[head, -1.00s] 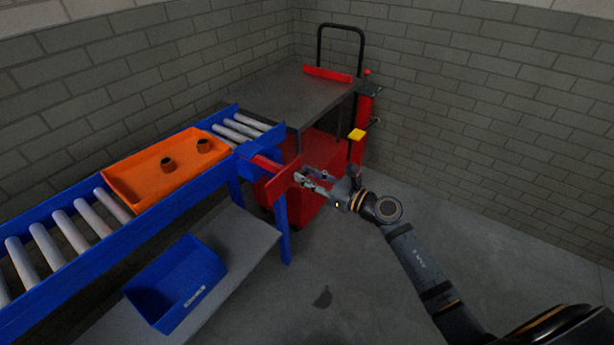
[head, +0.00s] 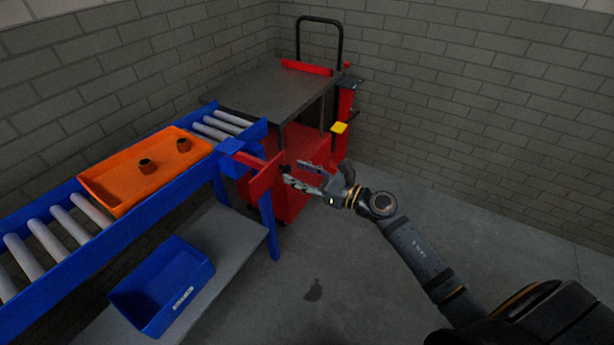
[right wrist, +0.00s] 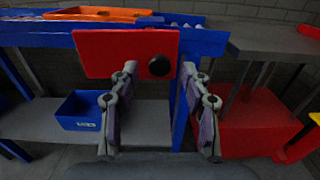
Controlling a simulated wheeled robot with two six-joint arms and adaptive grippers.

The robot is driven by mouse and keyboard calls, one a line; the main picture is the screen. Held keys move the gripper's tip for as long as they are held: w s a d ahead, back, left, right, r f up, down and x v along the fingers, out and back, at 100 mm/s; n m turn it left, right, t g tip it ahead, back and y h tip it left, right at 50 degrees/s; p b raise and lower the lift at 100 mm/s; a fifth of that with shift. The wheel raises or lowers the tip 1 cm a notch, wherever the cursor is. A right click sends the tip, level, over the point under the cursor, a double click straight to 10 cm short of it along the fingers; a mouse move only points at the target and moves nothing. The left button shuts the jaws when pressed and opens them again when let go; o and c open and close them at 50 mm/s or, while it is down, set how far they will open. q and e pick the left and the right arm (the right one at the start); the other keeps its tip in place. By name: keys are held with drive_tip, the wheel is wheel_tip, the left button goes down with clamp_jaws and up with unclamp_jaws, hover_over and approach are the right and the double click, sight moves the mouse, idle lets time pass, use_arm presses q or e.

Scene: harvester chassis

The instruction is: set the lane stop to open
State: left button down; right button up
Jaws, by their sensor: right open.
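The lane stop is a red plate (head: 264,182) with a red arm running to a blue block (head: 234,150) at the far end of the conveyor. In the right wrist view the plate (right wrist: 105,52) faces me and carries a round black knob (right wrist: 159,66). My right gripper (head: 292,172) is open in front of the plate. In the right wrist view its two fingertips (right wrist: 159,72) appear on either side of the knob. I cannot tell whether they touch it. My left gripper is not in view.
An orange tray (head: 108,192) with two small brown parts sits on the blue roller conveyor (head: 120,232). A blue bin (head: 160,305) stands on the shelf below. A red cart (head: 318,148) with a grey top stands beyond the stop. The floor at right is clear.

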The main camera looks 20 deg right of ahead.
drive_tip(key=shift+v, duration=2.65)
